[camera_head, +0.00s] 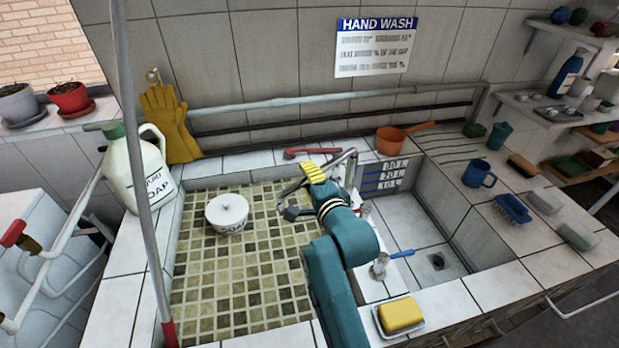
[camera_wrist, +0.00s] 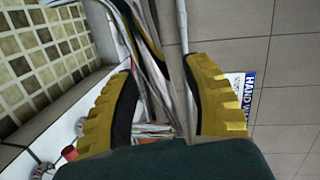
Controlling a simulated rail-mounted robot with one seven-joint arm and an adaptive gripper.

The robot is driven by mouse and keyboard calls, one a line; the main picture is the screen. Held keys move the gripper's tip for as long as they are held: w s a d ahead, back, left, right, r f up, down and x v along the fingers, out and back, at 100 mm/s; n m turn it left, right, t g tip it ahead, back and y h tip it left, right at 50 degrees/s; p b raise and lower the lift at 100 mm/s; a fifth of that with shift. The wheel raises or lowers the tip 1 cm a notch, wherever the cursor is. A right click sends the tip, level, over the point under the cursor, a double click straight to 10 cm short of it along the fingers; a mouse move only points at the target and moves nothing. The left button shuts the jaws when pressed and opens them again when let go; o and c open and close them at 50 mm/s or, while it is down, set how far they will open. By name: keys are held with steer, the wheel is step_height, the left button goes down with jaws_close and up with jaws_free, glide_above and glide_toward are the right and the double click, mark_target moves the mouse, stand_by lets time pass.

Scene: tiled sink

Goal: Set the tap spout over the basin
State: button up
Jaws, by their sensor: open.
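The grey metal tap spout (camera_head: 346,158) rises behind my gripper, near the divider between the mosaic-tiled section (camera_head: 245,290) on the left and the sunken basin (camera_head: 412,235) on the right. Its bend is at the upper right; its free end is partly hidden by my gripper. My gripper (camera_head: 288,198) is beside the spout, over the mosaic side. Its two yellow-ridged fingers stand apart in the wrist view (camera_wrist: 163,95), with pale tubes visible in the gap. I cannot tell whether either finger touches the spout. A blue-handled tap (camera_head: 380,265) stands at the front of the divider.
A soap jug (camera_head: 139,168) stands at the left. An orange pan (camera_head: 392,140) and a red tool (camera_head: 312,152) lie on the back ledge. Yellow soap (camera_head: 400,315) sits in front; a blue mug (camera_head: 478,173) stands right.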

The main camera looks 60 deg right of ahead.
jaws_close()
steer(key=shift+s+a, duration=0.15)
steer(key=shift+s, duration=0.1)
stand_by(0.7)
